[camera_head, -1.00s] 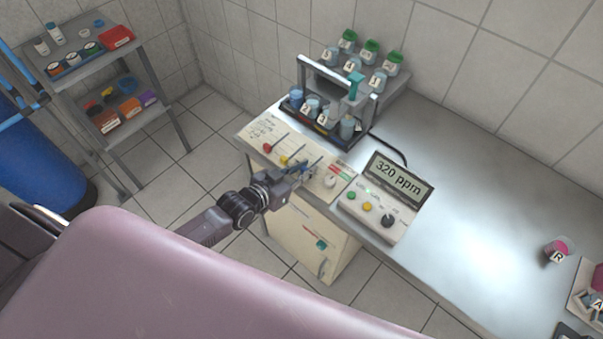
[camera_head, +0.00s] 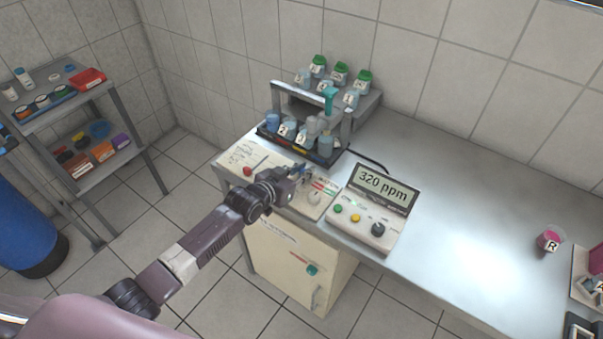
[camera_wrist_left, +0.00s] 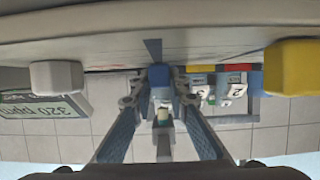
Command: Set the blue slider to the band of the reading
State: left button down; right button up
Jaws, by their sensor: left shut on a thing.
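The slider panel (camera_head: 239,158) lies on the bench's front left part, with a red knob (camera_head: 248,171) at its left and a white knob (camera_head: 314,198) at its right. My left gripper (camera_head: 297,174) is at the panel between them. In the left wrist view, its fingers (camera_wrist_left: 160,92) are shut on the blue slider knob (camera_wrist_left: 158,72). The yellow knob (camera_wrist_left: 295,67) and white knob stand apart on either side there. The meter display (camera_head: 384,189) reads 320 ppm. My arm hides part of the panel, so I cannot tell the slider's band. My right gripper is not in view.
A rack of cups (camera_head: 300,142) stands just behind the panel. The meter box (camera_head: 365,222) with buttons and a dark dial is right of the panel. The bench top (camera_head: 460,235) is mostly clear further right. A shelf (camera_head: 85,100) stands far left.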

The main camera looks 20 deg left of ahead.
pick_arm(q)
jog(key=c, duration=2.2)
grip_release()
jog(key=o, duration=0.4)
jog(key=shift+w, duration=0.1)
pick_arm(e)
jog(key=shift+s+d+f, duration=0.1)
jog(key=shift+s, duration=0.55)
pick_arm(q)
jog(key=v, duration=1.2)
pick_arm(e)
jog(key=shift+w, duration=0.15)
pick_arm(q)
jog(key=shift+d+f, duration=0.1)
jog(key=shift+f, duration=0.05)
